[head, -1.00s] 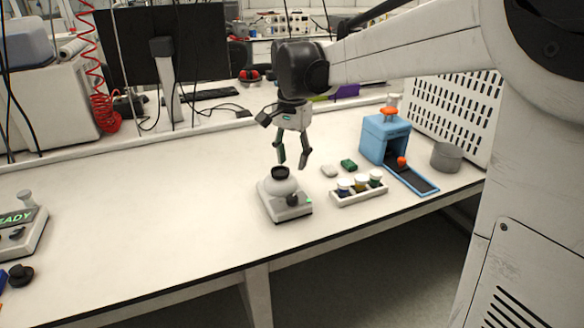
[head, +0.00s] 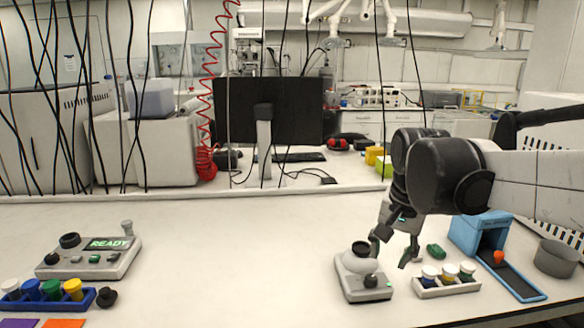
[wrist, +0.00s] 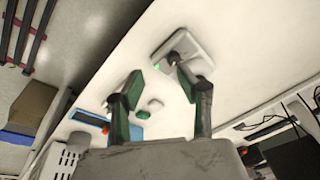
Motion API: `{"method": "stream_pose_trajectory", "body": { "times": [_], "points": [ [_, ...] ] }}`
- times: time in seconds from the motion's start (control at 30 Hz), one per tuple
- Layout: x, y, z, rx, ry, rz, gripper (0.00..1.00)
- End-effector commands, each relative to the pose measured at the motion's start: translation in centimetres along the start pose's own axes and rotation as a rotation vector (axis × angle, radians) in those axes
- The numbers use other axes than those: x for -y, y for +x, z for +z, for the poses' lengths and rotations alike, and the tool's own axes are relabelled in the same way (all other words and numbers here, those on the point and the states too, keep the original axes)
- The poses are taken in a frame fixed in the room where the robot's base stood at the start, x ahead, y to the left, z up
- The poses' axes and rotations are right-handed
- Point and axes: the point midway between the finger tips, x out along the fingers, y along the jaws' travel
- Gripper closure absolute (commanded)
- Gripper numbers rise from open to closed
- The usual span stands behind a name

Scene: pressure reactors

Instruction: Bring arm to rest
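My gripper (head: 390,253) hangs over the bench with its two fingers apart and nothing between them. In the wrist view the fingers (wrist: 160,74) are also spread and empty. A small white device (head: 362,284) with a black-rimmed top and a dark knob stands just left of the fingers in the head view. It also shows beyond the fingertips in the wrist view (wrist: 198,45). I cannot tell from the head view how high the fingers are above the bench.
A console reading READY (head: 92,258) and a blue vial rack (head: 50,300) stand left. The middle bench is clear.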

Motion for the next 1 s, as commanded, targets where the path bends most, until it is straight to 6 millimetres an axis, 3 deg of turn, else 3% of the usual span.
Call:
{"method": "stream_pose_trajectory", "body": {
  "times": [0.27,0.6,0.8,1.0],
  "points": [
    [-3.1,-0.6,5.6,-0.134,-0.191,-0.063,0.65],
    [-6.6,0.7,11.6,-0.308,-0.42,-0.104,0.65],
    [-7.7,1.7,13.5,-0.379,-0.505,-0.11,0.65],
    [-8.0,2.0,14.0,-0.399,-0.53,-0.111,0.65]
  ]
}}
